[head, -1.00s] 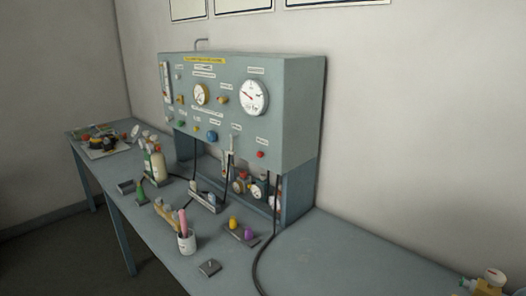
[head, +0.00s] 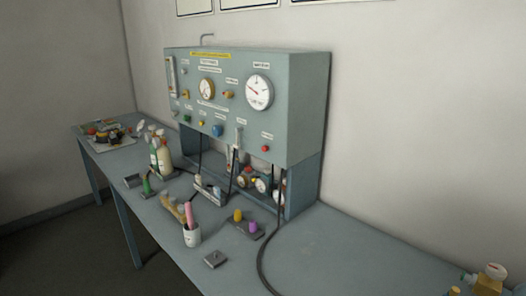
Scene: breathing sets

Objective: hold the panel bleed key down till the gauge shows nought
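The grey-green test panel (head: 300,110) stands at the back of the bench against the wall. Its face carries a large white gauge (head: 258,92) at upper right and a smaller gauge (head: 207,89) to the left. The large gauge has a red needle, but its reading is too small to tell. A red button (head: 265,149) is at lower right and a blue knob (head: 218,130) is at lower middle. Labels are too small to read, so I cannot tell which control is the bleed key. Neither of my grippers is in view.
A black hose (head: 262,262) runs down the front.

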